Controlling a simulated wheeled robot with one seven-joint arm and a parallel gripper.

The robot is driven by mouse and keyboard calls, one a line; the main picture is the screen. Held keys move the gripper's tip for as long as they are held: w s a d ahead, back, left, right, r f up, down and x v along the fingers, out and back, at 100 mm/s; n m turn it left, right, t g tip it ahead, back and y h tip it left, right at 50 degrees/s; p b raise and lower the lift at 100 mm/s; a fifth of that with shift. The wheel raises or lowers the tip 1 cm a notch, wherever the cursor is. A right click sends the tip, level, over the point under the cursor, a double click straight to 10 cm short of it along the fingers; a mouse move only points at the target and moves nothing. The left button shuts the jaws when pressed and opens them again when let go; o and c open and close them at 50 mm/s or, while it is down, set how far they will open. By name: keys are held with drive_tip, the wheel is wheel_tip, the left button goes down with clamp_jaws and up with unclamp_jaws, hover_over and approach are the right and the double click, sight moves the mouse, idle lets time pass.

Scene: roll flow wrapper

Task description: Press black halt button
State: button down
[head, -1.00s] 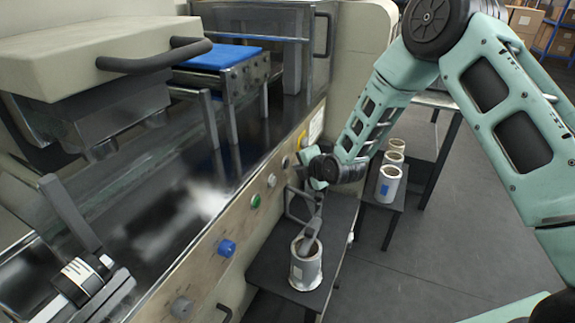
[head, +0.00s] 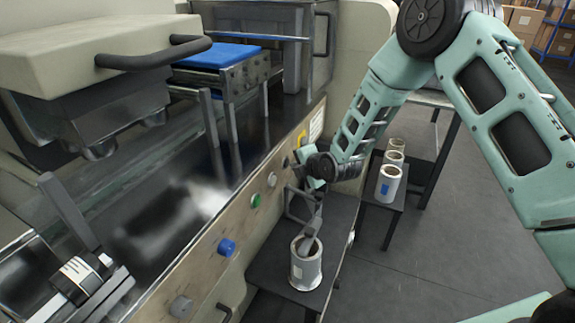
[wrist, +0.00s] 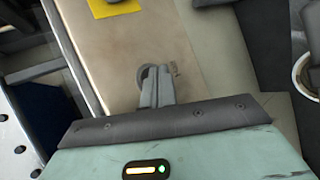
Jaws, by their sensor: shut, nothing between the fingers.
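The machine's front panel carries a row of round buttons. A small dark button (head: 285,162) shows at its far end, beside my gripper (head: 294,158). In the wrist view, my gripper (wrist: 161,70) has its fingers together and empty, pointing at the tan panel. A round dark button (wrist: 145,76) lies right at the fingertips and is partly hidden by them. I cannot tell whether the fingers touch it or whether it is pushed in.
A white button (head: 272,179), a green button (head: 255,200), a blue knob (head: 227,247) and a grey knob (head: 181,307) run along the panel. A yellow label (wrist: 113,7) is above the button.

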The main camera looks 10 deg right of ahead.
drive_tip(key=shift+w+a, duration=0.25)
drive_tip(key=shift+a, duration=0.15)
idle(0.9)
drive_tip(key=shift+d, duration=0.1)
drive_tip(key=shift+s+d, duration=0.5)
drive_tip(key=shift+d, duration=0.1)
drive_tip(key=shift+s+d, duration=0.1)
drive_tip(key=s+d, duration=0.1)
drive_tip(key=d, duration=0.1)
drive_tip(key=s+d, duration=0.1)
drive_tip(key=d, duration=0.1)
drive_tip(key=shift+s+b, duration=0.3)
drive_tip(key=shift+s, duration=0.1)
idle(0.4)
